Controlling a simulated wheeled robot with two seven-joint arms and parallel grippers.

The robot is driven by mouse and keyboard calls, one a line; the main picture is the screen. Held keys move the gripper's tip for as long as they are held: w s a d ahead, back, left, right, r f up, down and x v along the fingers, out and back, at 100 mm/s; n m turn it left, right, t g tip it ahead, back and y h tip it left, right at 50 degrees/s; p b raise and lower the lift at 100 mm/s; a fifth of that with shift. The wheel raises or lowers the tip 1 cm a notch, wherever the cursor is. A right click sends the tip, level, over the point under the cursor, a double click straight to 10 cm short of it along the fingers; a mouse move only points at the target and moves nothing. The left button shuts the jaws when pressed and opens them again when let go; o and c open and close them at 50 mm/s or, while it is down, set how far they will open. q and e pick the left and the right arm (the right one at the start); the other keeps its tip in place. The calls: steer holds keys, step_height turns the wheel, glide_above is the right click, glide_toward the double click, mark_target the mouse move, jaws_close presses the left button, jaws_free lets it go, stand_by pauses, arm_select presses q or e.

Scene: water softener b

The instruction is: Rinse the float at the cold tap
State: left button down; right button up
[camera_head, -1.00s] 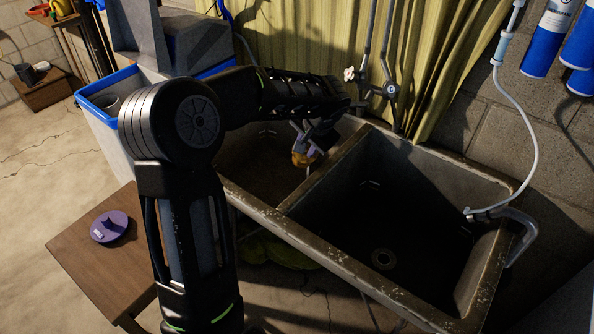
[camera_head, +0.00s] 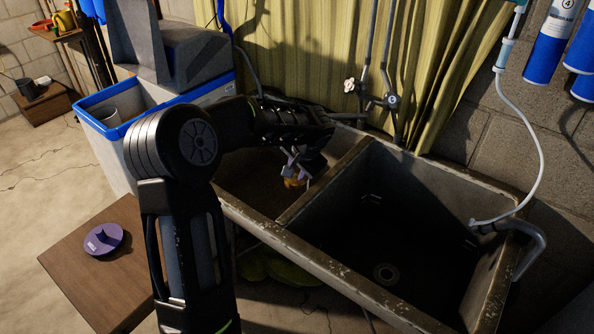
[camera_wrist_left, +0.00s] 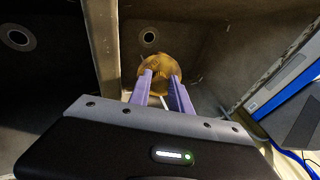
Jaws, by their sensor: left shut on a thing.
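The float (camera_head: 294,182) is a small amber-brown round thing. My left gripper (camera_head: 298,168) is shut on it and holds it over the left basin (camera_head: 240,180) of the double sink. In the left wrist view the float (camera_wrist_left: 156,72) sits between the two purple fingertips of my left gripper (camera_wrist_left: 160,80), with a basin drain beyond it. Two pipes with a pale tap handle (camera_head: 350,86) and a darker one (camera_head: 391,101) stand behind the sink against the curtain. My arm partly hides the left basin. My right gripper is not in view.
The right basin (camera_head: 400,220) is empty, with a drain. A blue-rimmed tank (camera_head: 125,130) stands left of the sink. A wooden table (camera_head: 75,265) holds a purple lid (camera_head: 104,240). A thin hose (camera_head: 535,150) and blue cylinders (camera_head: 550,45) are at the right.

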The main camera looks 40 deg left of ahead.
arm_select(q)
steer(key=w+a+f+p, duration=0.2)
steer(key=w+a+p, duration=0.2)
steer(key=w, duration=0.6)
steer(key=shift+w+a+f, duration=0.3)
steer(key=shift+w+a, duration=0.05)
steer(key=shift+a, duration=0.95)
steer(key=shift+w+d, duration=0.1)
steer(key=shift+d, duration=0.1)
steer(key=shift+w+d, duration=0.2)
steer(key=shift+d, duration=0.1)
steer(key=shift+a, duration=0.1)
steer(key=shift+s+a, duration=0.3)
steer(key=shift+a, duration=0.1)
steer(key=shift+b, duration=0.3)
